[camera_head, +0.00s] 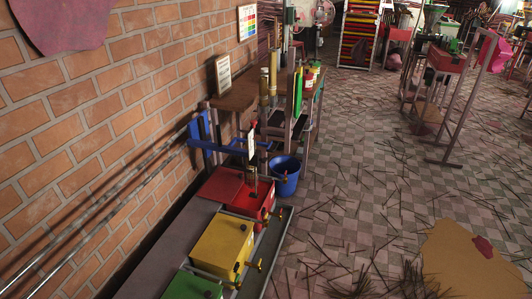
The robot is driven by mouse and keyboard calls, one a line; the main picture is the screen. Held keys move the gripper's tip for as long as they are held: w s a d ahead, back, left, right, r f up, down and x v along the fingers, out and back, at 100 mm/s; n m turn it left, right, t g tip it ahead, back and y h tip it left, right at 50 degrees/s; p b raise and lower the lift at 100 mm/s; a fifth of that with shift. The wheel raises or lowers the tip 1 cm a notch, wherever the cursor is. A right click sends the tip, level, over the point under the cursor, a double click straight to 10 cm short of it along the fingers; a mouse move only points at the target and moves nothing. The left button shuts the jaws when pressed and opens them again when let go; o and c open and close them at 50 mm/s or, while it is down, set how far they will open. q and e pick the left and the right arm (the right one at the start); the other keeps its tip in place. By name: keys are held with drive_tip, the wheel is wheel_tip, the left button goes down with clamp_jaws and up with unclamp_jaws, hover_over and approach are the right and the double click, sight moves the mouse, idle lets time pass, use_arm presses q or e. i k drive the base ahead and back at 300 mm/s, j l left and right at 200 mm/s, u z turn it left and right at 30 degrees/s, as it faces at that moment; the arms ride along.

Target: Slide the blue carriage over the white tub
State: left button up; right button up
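The blue carriage (212,146) is a bar frame with an upright plate at its left end, by the brick wall. It stands at the far end of a row of coloured tubs. The red tub (222,185) is nearest to it, then the yellow tub (222,245), then the green tub (192,287) at the bottom edge. A dark upright rod with a white scale strip stands over the red tub area. I cannot make out a white tub in this view. Neither of my grippers is in view.
Two metal rails (95,210) run along the brick wall. A blue bucket (286,177) stands on the floor right of the red tub. A wooden bench (236,95) is behind. Incense sticks litter the tiled floor (370,190), and a tan sack (455,262) lies at right.

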sight(198, 129)
drive_tip(key=i+l+u, duration=0.4)
drive_tip(key=i+l, duration=0.5)
drive_tip(key=l, duration=0.1)
